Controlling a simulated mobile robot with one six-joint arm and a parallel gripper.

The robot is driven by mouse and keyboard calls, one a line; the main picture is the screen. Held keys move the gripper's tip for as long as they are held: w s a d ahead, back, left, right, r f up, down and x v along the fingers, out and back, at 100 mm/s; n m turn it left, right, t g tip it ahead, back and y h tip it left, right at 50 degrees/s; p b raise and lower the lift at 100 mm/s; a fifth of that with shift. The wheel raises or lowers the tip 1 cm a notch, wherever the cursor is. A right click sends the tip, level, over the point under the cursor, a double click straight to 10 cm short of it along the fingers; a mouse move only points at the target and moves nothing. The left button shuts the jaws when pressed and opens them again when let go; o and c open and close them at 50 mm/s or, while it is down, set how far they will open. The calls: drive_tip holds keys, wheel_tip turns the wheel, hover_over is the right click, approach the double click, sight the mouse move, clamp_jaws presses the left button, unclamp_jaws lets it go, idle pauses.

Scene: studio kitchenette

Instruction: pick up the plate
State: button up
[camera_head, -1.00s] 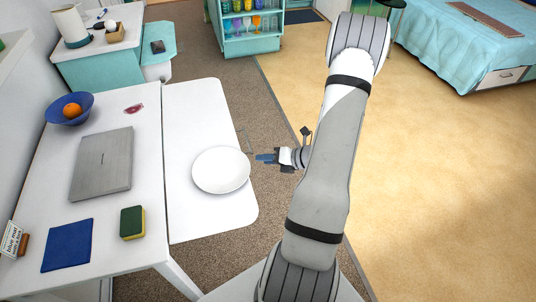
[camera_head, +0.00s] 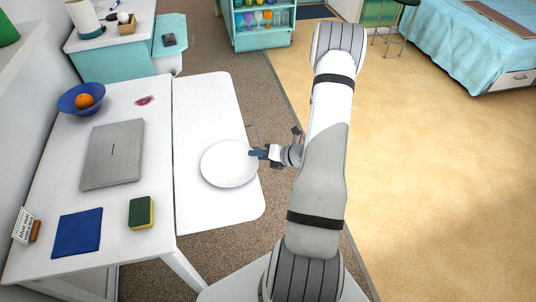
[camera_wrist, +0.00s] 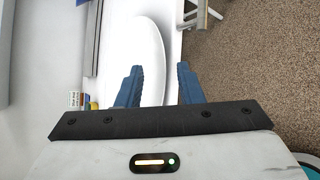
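A round white plate (camera_head: 228,165) lies on the white drop-leaf part of the table (camera_head: 205,100). My gripper (camera_head: 256,154) is at the plate's right rim, coming from the right. In the wrist view the plate (camera_wrist: 147,60) stretches ahead, and its near rim lies between the two blue fingers of my gripper (camera_wrist: 160,85). The fingers are apart, with a gap between them and the rim on the right side. I cannot tell whether the left finger touches the plate.
On the table's left part are a grey laptop (camera_head: 112,153), a blue bowl with an orange (camera_head: 82,98), a blue cloth (camera_head: 77,233) and a green-yellow sponge (camera_head: 141,212). Carpet (camera_head: 205,265) lies right of the table. A teal shelf (camera_head: 262,28) stands behind.

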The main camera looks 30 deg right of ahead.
drive_tip(key=shift+w+a+f, duration=0.2)
drive_tip(key=shift+w, duration=0.05)
clamp_jaws()
drive_tip(key=shift+a, duration=0.1)
idle(0.5)
